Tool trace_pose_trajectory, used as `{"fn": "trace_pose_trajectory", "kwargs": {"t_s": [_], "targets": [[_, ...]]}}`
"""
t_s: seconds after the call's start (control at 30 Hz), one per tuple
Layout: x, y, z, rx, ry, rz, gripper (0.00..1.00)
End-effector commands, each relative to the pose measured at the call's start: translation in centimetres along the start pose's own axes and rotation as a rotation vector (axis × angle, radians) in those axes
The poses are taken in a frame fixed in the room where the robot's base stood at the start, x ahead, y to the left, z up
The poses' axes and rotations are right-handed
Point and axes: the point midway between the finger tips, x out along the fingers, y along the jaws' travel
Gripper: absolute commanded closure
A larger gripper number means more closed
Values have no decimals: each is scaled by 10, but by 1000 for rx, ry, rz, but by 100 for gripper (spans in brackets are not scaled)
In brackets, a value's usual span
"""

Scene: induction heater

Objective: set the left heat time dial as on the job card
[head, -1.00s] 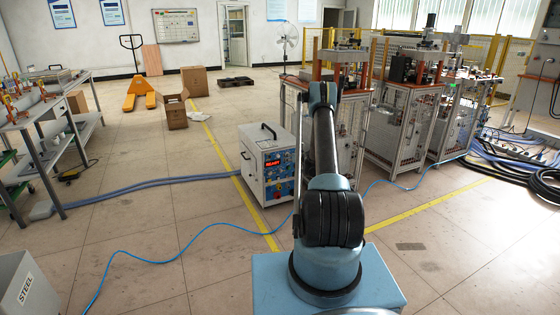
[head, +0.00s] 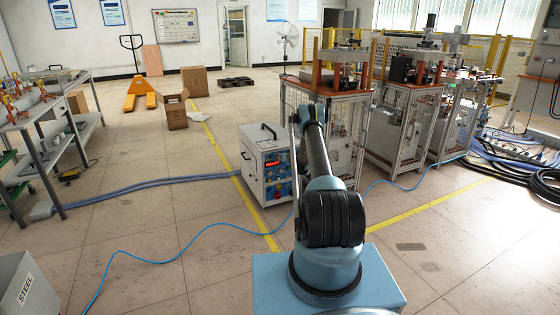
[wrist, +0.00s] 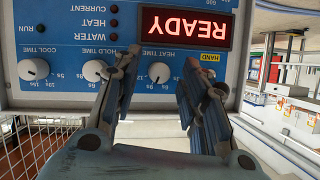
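The induction heater (head: 268,160) is a white and blue cabinet on the floor, with a red READY display (wrist: 187,27) lit. In the wrist view its panel appears upside down. The heat time dial (wrist: 159,72) is a small round white knob with second marks around it; its pointer is too small to read. My gripper (wrist: 161,66) is open, one finger on each side of this dial in the picture. I cannot tell whether either finger touches it. In the head view my gripper is hidden. I cannot make out a job card.
The hold time dial (wrist: 93,71) is close beside my left finger in the wrist view, partly covered. The cool time dial (wrist: 34,69) is further left. Caged machines (head: 340,120) stand right of the heater. A blue cable (head: 200,231) crosses the floor.

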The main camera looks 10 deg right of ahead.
Motion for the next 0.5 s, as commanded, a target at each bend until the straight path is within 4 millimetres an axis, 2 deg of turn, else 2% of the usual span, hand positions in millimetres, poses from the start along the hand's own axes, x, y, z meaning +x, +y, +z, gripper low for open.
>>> {"fn": "trace_pose_trajectory", "kwargs": {"t_s": [0.17, 0.2, 0.37, 0.5], "targets": [[0, 0, 0, 0, 0, 0, 61], [0, 0, 0, 0, 0, 0, 65], [0, 0, 0, 0, 0, 0, 100], [0, 0, 0, 0, 0, 0, 100]]}}
